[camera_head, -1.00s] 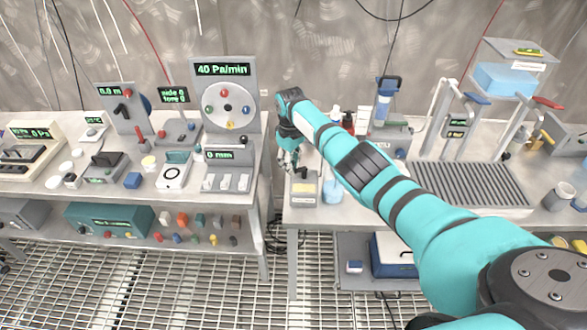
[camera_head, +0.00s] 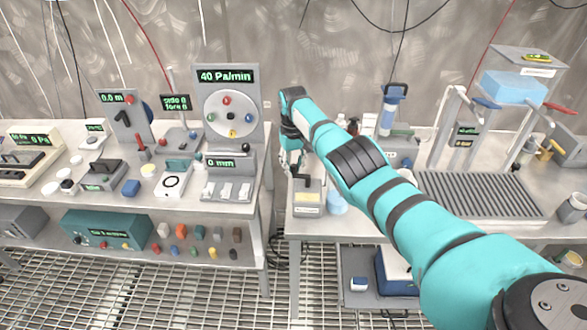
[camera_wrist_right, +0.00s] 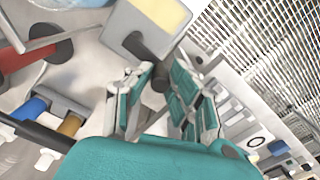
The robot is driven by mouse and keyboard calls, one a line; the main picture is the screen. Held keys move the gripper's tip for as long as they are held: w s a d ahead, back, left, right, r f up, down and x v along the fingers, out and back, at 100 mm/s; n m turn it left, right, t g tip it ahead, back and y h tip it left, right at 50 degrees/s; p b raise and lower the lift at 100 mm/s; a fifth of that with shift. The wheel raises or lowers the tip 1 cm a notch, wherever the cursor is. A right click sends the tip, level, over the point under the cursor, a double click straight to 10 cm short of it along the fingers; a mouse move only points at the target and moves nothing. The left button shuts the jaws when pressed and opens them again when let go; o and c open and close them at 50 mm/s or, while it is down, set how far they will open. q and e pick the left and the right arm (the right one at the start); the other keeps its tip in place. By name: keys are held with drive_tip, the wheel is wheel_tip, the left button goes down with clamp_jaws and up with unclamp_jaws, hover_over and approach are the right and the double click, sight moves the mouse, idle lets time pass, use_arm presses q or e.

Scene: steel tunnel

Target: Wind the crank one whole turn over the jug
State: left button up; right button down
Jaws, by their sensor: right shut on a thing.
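A small grey box with a pale yellow panel (camera_head: 308,200) stands at the left front of the right table. A black crank arm shows on it in the right wrist view (camera_wrist_right: 140,47). My right gripper (camera_wrist_right: 160,92) is shut on the dark crank handle (camera_wrist_right: 160,76), beside the box. In the head view the right gripper (camera_head: 295,167) is just above and behind the box, and its fingers partly hide the handle. The light blue jug (camera_head: 336,203) stands right of the box, partly behind my right arm. My left gripper is in neither view.
The left table holds a panel reading "40 Pa/min" (camera_head: 229,105) and several small devices. A gap separates the tables. A red-and-black item (camera_wrist_right: 35,58) lies near the gripper.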

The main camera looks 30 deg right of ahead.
drive_tip(key=shift+w+r, duration=0.1)
drive_tip(key=shift+r, duration=0.05)
drive_tip(key=c, duration=1.2)
unclamp_jaws()
wheel_tip(320, 180, up, 12)
drive_tip(key=shift+a, duration=0.1)
